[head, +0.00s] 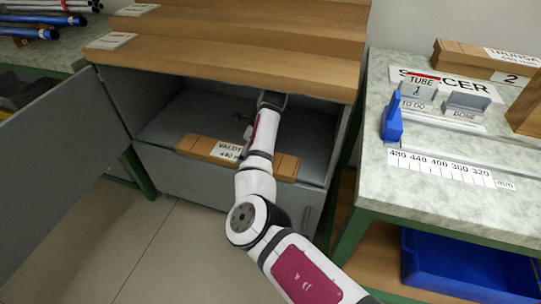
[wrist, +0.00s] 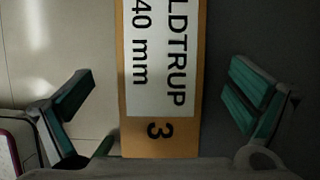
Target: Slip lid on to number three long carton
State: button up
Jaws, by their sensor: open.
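A long, narrow brown cardboard piece (head: 196,146) lies along the front edge of the open cabinet. Its white label is partly hidden behind my arm. The wrist view shows this cardboard piece (wrist: 160,148) running between my fingers, with part of its name, "40 mm" and a "3" readable. I cannot tell whether it is the number three carton, its lid, or both together. My gripper (wrist: 162,84) is open, one finger on each side of the cardboard with a gap at both sides.
The cabinet door (head: 55,170) stands open at left. Brown stepped boards (head: 240,45) overhang the opening. The right bench holds a carton marked 2 (head: 470,60), a blue block (head: 392,119) and a millimetre scale (head: 440,168). A blue bin (head: 470,268) sits below.

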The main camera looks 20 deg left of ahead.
aim_at(280, 164)
jog(key=d, duration=1.2)
jog(key=shift+w+r, duration=0.1)
jog(key=shift+w, duration=0.2)
